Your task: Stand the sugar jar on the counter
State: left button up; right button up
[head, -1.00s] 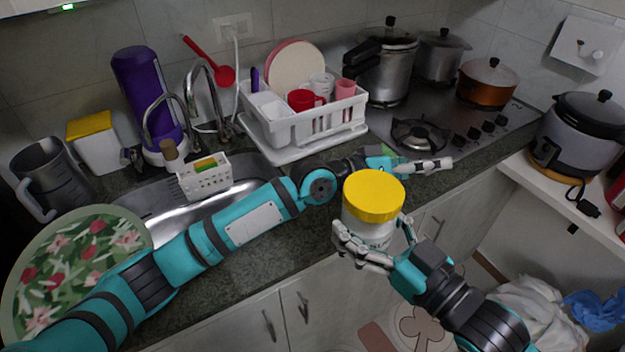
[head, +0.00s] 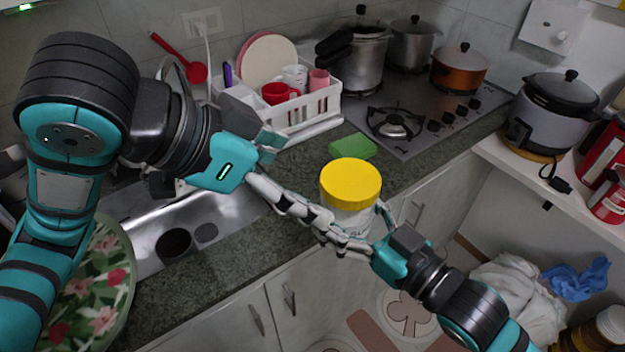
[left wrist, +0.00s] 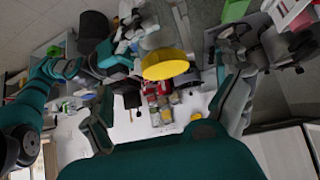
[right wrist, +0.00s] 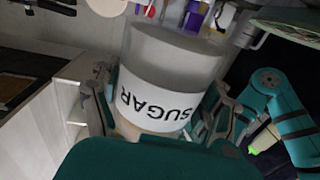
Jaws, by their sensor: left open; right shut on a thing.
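The sugar jar (head: 350,195) has a yellow lid and a white body, and is upright with its lid up. The right wrist view shows its SUGAR label (right wrist: 155,105). My right gripper (head: 360,235) is shut around its body and holds it in front of the counter's front edge. My left gripper (head: 300,185) is open just left of the jar, one finger crossing in front of the jar's lower side; I cannot tell if it touches. The yellow lid also shows between its fingers in the left wrist view (left wrist: 165,64). The counter (head: 235,262) is dark speckled stone.
A green sponge (head: 352,146) lies on the counter behind the jar. A white dish rack (head: 310,110) stands behind, and the stove (head: 425,115) is at back right. The sink (head: 150,240) is left. Bare counter lies between sink and sponge.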

aim_at(346, 212)
pick_arm(q)
jog(key=x, duration=1.1)
jog(key=shift+w+d+f, duration=0.15)
jog(key=shift+f, duration=0.05)
pick_arm(e)
jog(key=shift+r, duration=0.15)
pick_arm(q)
jog(key=c, duration=1.6)
jog(key=shift+r, duration=0.1)
jog(key=shift+c, duration=0.4)
pick_arm(e)
jog(key=o, duration=1.7)
jog(key=shift+f, duration=0.2)
